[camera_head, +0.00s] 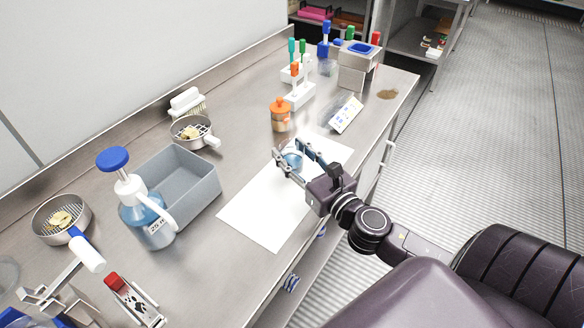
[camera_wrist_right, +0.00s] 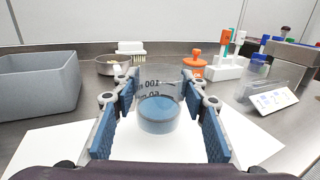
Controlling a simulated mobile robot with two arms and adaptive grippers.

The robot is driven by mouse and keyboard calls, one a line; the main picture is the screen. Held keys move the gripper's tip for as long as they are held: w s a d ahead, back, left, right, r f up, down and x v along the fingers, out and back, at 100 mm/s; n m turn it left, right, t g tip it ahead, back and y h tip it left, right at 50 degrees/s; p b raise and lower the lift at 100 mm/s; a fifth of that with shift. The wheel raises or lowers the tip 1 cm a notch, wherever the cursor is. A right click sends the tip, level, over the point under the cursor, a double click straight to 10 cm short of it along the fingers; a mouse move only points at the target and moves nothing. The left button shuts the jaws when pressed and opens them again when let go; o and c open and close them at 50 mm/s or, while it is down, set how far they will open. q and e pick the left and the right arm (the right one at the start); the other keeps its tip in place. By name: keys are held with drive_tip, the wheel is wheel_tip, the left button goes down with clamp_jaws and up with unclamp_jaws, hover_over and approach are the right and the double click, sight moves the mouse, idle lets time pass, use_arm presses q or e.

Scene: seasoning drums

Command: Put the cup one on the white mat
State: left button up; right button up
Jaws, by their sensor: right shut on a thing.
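The cup (camera_head: 293,161) is a small clear beaker with graduation marks and blue liquid in it. It also shows upright in the right wrist view (camera_wrist_right: 159,112). My right gripper (camera_head: 289,150) is shut on it, with one blue-padded finger on each side. The white mat (camera_head: 258,214) is a white sheet lying flat near the table's front edge. The cup is over the far part of the mat; whether its base touches the mat I cannot tell. My left gripper is not in view.
A grey bin (camera_head: 190,190) stands left of the mat, with a blue-topped pump bottle (camera_head: 146,215) beside it. An orange-lidded jar (camera_head: 280,115), a white rack (camera_head: 299,95) and a tilted labelled card (camera_head: 345,114) stand beyond the mat. The mat's near part is clear.

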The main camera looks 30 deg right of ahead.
sight(299, 171)
drive_tip(key=shift+f+b, duration=0.75)
drive_tip(key=shift+f, duration=1.2)
drive_tip(key=shift+f, duration=0.15)
drive_tip(key=o, duration=1.1)
drive_tip(key=shift+o, duration=0.2)
